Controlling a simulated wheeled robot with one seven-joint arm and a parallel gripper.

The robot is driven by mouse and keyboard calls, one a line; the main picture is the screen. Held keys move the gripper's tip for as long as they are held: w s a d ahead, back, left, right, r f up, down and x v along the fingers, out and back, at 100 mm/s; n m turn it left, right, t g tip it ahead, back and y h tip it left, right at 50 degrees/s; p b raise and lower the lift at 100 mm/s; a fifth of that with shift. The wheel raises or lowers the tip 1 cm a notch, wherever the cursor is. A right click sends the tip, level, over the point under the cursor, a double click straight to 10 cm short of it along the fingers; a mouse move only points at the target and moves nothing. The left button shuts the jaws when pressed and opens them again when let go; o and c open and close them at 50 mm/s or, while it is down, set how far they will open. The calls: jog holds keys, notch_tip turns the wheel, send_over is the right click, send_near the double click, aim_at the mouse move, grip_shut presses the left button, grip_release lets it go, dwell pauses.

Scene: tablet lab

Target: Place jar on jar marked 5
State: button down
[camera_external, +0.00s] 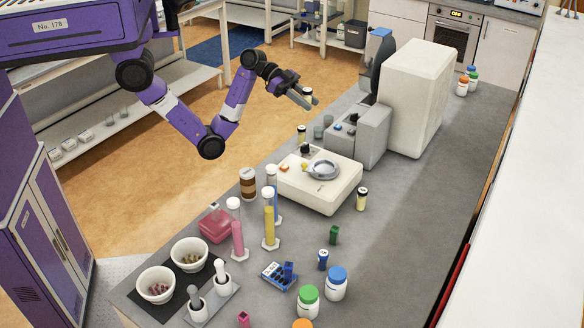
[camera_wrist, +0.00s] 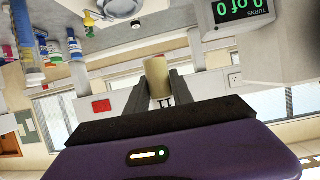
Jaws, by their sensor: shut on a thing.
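My gripper (camera_external: 304,98) is raised over the back left edge of the counter, beyond the white balance. In the wrist view, its two fingers (camera_wrist: 159,88) are shut on a small beige cylindrical jar (camera_wrist: 157,73). The held jar is small and partly hidden in the external view. Small dark jars with pale labels stand near the balance, one behind it (camera_external: 301,133) and one to its right (camera_external: 361,199). Grey-green jars (camera_external: 318,132) stand behind it too. No number 5 is readable on any jar.
The white balance (camera_external: 324,199) carries a round dish. A grey machine (camera_external: 357,137) stands behind it, its display (camera_wrist: 241,10) reading "0 of 0 turns". Cylinders (camera_external: 269,224), bowls (camera_external: 157,286) and lidded white jars (camera_external: 336,285) crowd the front.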

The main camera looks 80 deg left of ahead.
jog(key=w+d+r+m+g+h+b, duration=0.1)
jog(key=w+d+r+m+g, duration=0.1)
jog(key=w+d, duration=0.35)
jog(key=w+d+r+m+g+h, duration=0.1)
jog(key=w+d+r, duration=0.1)
jog(key=d, duration=0.6)
jog(key=w+d+r+m+g+h+b, duration=0.1)
jog(key=w+d+r+m+g, duration=0.1)
jog(key=w+d, duration=0.35)
jog(key=m+g+p, duration=0.1)
jog(key=g+p, duration=0.1)
send_over(363, 191)
notch_tip(363, 191, down, 17)
jog(key=shift+f, duration=0.1)
jog(key=shift+h, duration=0.3)
jog(key=shift+a+f+p, duration=0.1)
jog(key=shift+f+p, duration=0.35)
jog(key=shift+f, duration=2.25)
jog(key=shift+f, duration=0.2)
jog(key=c, duration=1.1)
grip_release()
jog(key=shift+r, duration=0.1)
